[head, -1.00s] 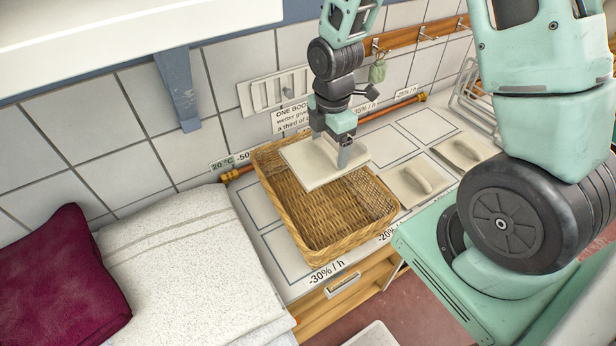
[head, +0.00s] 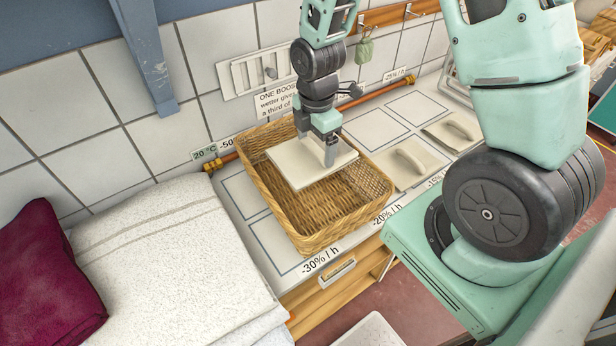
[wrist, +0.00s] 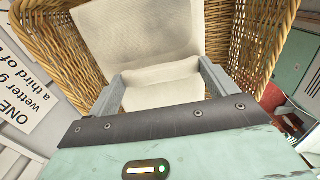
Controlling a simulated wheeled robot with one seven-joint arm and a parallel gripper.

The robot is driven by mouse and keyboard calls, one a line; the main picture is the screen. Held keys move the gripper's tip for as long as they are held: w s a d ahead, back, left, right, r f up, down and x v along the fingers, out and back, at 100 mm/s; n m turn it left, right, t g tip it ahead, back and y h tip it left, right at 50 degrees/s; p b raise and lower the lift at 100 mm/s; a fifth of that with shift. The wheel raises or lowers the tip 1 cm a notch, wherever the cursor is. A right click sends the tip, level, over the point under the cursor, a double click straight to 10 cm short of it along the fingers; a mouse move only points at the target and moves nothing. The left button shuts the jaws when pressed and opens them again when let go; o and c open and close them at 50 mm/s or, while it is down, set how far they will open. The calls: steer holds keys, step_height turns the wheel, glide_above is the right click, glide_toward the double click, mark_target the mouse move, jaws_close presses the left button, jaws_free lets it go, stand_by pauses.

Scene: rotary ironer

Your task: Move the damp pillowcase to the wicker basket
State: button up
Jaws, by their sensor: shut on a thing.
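The damp pillowcase is a flat, folded cream cloth (head: 302,168). My gripper (head: 330,150) is shut on it near its right side and holds it level over the wicker basket (head: 305,240). In the wrist view the pillowcase (wrist: 145,35) sits between the two grey fingers of my gripper (wrist: 163,88), with the wicker wall (wrist: 262,35) around it. The basket is open, rectangular and woven, and stands on the counter. Its bare woven floor shows in front of the cloth. Whether the cloth touches the basket floor cannot be told.
A white towel stack (head: 175,265) and a maroon cushion (head: 45,275) lie to the left. Two cream pieces with handles (head: 410,163) lie on the marked counter to the right. A copper pipe (head: 385,90) and hooks run along the tiled wall behind.

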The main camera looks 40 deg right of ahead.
steer(key=o, duration=0.9)
steer(key=shift+c, duration=0.2)
steer(key=shift+r, duration=0.1)
step_height(320, 180, up, 17)
steer(key=b, duration=0.2)
steer(key=shift+r, duration=0.15)
steer(key=s+a+f+m+b, duration=0.2)
steer(key=s+a+f+m, duration=0.2)
steer(key=s+a, duration=0.5)
steer(key=s+a+f+m+b, duration=0.2)
steer(key=s+a+f+m, duration=0.2)
steer(key=s+a, duration=0.5)
steer(key=shift+s+f+m+y, duration=0.2)
steer(key=shift+s+m+y, duration=0.15)
steer(key=shift+m, duration=0.65)
